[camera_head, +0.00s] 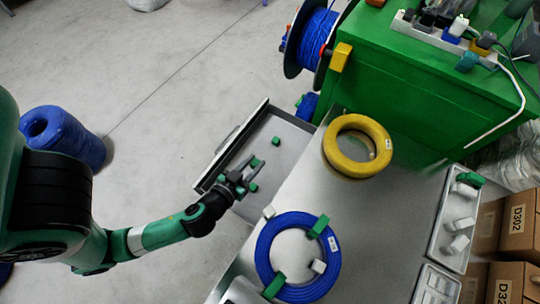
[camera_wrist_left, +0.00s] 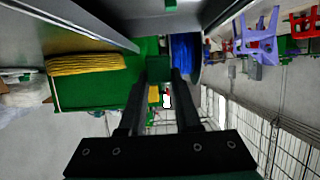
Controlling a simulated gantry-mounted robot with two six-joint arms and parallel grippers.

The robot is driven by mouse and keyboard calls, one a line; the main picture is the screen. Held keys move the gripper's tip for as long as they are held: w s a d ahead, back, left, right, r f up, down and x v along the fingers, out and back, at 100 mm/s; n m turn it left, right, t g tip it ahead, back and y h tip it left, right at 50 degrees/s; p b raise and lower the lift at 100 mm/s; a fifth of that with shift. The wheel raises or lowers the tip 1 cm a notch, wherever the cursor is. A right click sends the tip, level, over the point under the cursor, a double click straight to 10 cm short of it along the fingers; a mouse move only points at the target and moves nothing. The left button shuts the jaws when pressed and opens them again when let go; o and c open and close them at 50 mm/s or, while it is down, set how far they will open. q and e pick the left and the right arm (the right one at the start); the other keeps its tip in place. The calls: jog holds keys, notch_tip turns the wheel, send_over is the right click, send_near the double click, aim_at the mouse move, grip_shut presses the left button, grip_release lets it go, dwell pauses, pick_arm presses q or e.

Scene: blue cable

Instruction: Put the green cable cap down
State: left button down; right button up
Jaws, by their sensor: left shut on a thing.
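My left gripper (camera_head: 250,168) is over the grey open tray (camera_head: 293,132) beside the steel table. Its fingers are closed on a dark green cable cap (camera_wrist_left: 158,68), which shows between the fingertips in the left wrist view. In the head view the held cap is small and hard to separate from the fingers. One loose green cap (camera_head: 276,141) lies in the tray beyond the gripper. Another small green piece (camera_head: 253,187) shows close beside the fingers. My right gripper is not in view.
A blue cable coil (camera_head: 264,247) with green and white clips lies on the table (camera_head: 375,225). A yellow coil (camera_head: 331,158) lies farther back. A green cabinet (camera_head: 420,95) and blue cable spool (camera_head: 312,38) stand behind. Trays with white pieces (camera_head: 458,243) line the right side.

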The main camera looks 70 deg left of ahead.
aim_at(274, 142)
pick_arm(q)
jog(key=shift+a, duration=0.1)
jog(key=w+a+f+b, duration=0.1)
jog(key=w+a+f, duration=0.1)
jog(key=a+f, duration=0.1)
jog(key=w+a+f+b, duration=0.1)
jog(key=w+a+f, duration=0.2)
jog(key=w+a+f+b, duration=0.1)
jog(key=w+a+f, duration=0.1)
jog(key=w+a, duration=0.1)
jog(key=shift+w+a+f+b, duration=0.2)
jog(key=shift+a+f+b, duration=0.1)
jog(key=shift+f+b, duration=0.1)
jog(key=shift+w+a+f, duration=0.1)
jog(key=shift+w, duration=0.05)
jog(key=shift+w+a+f, duration=0.15)
jog(key=shift+f, duration=0.15)
notch_tip(274, 142, down, 3)
jog(key=b, duration=0.3)
jog(key=shift+w+a+f, duration=0.1)
jog(key=shift+w+a, duration=0.05)
jog(key=shift+f, duration=0.25)
jog(key=shift+r, duration=0.2)
jog(key=shift+f+b, duration=0.55)
jog(key=shift+f, duration=0.1)
